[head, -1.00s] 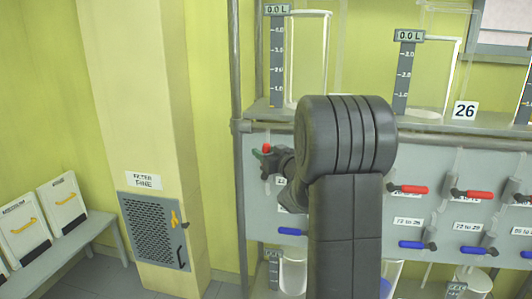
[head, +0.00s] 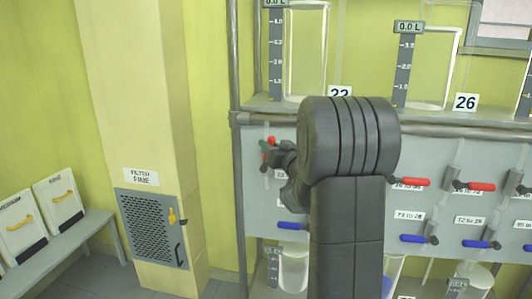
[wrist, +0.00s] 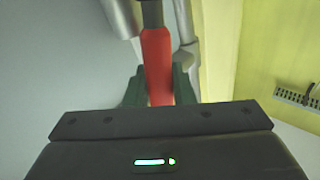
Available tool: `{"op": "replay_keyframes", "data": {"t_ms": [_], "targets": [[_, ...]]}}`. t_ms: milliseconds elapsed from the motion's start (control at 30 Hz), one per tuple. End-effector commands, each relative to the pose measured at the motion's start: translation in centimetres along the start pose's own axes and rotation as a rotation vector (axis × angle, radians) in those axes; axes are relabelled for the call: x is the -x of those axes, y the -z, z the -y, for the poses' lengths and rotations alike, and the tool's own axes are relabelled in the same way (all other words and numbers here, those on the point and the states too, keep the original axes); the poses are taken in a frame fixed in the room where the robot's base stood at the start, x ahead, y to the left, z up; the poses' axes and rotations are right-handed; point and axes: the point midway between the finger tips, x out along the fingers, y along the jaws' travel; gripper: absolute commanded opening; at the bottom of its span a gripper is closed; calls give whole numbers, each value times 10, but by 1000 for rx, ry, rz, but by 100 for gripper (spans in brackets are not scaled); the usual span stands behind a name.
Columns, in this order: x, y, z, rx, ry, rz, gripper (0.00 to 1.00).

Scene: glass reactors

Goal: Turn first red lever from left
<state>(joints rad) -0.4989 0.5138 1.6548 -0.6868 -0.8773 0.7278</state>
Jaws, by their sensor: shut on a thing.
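The first red lever from the left (head: 271,140) shows as a small red end beside my gripper at the left end of the grey panel. Most of it is hidden by my gripper and arm in the head view. In the wrist view the lever's red handle (wrist: 157,65) runs up the picture, with a dark part at its top. My gripper (wrist: 158,85) has one dark green finger on each side of the handle and is shut on it. In the head view my gripper (head: 266,152) is at the panel's left edge.
More red levers (head: 414,182) and blue levers (head: 416,239) line the panel to the right. A grey upright post (head: 238,170) stands just left of my gripper. Glass vessels (head: 306,50) stand on the shelf above. A bench (head: 70,237) is at the far left.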

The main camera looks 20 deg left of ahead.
Motion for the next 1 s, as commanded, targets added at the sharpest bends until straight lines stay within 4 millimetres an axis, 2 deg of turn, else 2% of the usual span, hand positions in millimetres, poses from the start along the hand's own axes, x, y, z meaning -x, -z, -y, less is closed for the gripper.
{"op": "replay_keyframes", "data": {"t_ms": [33, 467, 1000], "targets": [[4, -8, -4, -26, 0, -30, 0], [25, -17, -25, -287, 12, -292, 0], [45, -40, -45, -605, 25, -608, 0]]}}
